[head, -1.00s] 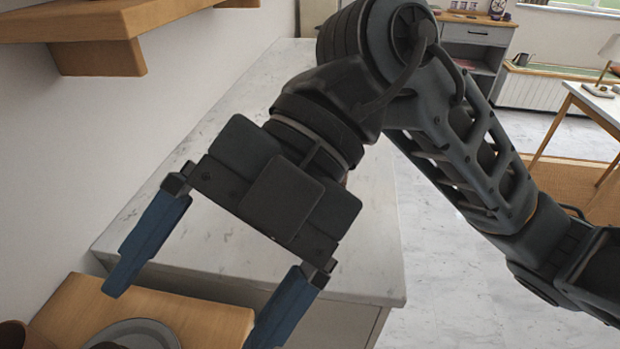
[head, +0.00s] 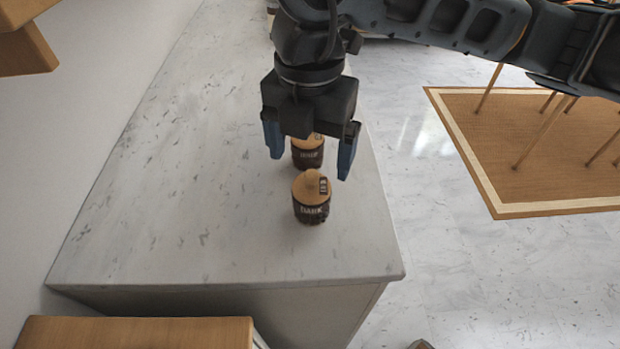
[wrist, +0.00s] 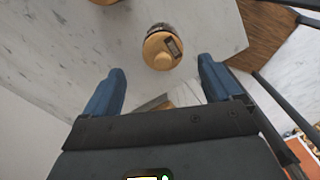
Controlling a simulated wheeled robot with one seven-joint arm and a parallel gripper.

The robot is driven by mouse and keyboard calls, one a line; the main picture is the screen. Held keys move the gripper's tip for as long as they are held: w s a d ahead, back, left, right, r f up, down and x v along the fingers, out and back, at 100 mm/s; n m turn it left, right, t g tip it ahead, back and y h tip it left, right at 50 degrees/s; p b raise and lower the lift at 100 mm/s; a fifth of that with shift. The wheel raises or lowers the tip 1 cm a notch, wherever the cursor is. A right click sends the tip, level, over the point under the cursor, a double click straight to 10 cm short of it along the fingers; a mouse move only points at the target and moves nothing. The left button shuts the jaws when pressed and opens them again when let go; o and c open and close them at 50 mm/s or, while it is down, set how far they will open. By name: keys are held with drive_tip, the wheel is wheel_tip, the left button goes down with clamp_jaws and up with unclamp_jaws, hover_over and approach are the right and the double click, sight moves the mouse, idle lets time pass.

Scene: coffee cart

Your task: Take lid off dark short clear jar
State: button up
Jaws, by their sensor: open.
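A short jar with dark contents and the label "DARK" (head: 311,212) stands upright on the marble counter. Its tan wooden lid (head: 311,185) is on, with a small dark tag at its right side. A similar lidded jar (head: 308,155) stands just behind it, partly hidden by my gripper; its label is too small to read surely. My gripper (head: 310,167) is open and empty, its blue fingers pointing down above and behind the front jar. In the wrist view a tan-lidded jar (wrist: 161,50) lies ahead, between the lines of the open fingers (wrist: 160,66), apart from them.
The marble counter (head: 190,190) is clear to the left of the jars. Its right edge runs close beside them, with the floor beyond. A wooden board (head: 135,333) is at the front left. Another tan round top (wrist: 103,2) shows at the wrist view's upper edge.

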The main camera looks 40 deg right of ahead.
sight(312, 173)
drive_tip(key=shift+s+f+p, duration=0.2)
drive_tip(key=shift+f+p, duration=0.15)
drive_tip(key=shift+f, duration=1.9)
drive_tip(key=c, duration=1.1)
drive_tip(key=shift+r, duration=0.1)
drive_tip(key=shift+c, duration=0.2)
